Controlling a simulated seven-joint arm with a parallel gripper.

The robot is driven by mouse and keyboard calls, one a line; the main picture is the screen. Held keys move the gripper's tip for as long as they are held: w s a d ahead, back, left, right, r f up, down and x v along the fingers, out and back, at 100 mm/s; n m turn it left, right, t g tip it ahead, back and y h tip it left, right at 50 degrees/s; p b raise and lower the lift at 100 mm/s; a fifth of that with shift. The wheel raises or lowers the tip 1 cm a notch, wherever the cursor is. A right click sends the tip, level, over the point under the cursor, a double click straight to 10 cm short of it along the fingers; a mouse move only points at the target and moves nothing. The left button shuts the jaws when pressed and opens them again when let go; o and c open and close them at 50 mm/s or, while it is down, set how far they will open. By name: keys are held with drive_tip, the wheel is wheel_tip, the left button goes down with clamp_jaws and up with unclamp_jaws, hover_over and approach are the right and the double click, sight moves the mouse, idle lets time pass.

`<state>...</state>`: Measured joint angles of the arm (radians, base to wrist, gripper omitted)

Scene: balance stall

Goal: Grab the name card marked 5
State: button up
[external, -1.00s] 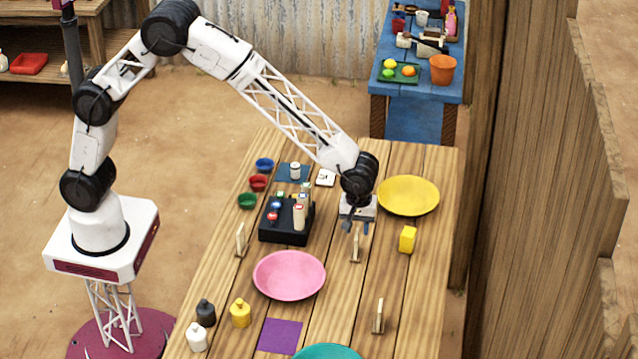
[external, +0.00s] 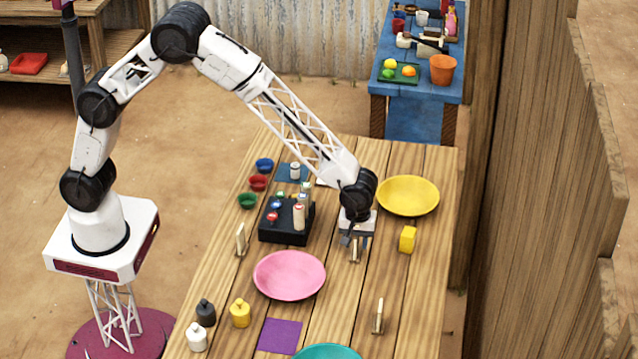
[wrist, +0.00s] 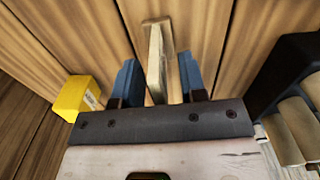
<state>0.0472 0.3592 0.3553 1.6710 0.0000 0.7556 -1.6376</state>
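Three upright wooden name cards stand on the table: one under my gripper (external: 355,252), one at the left (external: 240,240) and one at the front right (external: 378,316). They are seen nearly edge-on, and no number can be read on them. My gripper (external: 356,242) is low over the middle card. In the wrist view its two blue fingers are apart, and the card (wrist: 156,62) stands between them with a gap on each side. My gripper (wrist: 158,78) is open and holds nothing.
A yellow block (external: 407,239) and a yellow plate (external: 409,195) are to the right of my gripper. A black rack (external: 287,236) with stamps or bottles is to the left. A pink plate (external: 289,275) lies in front. Bare wood surrounds the front-right card.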

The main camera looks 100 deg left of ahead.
drive_tip(key=shift+c, duration=0.3)
clamp_jaws()
drive_tip(key=shift+r, duration=0.1)
drive_tip(key=shift+r, duration=4.9)
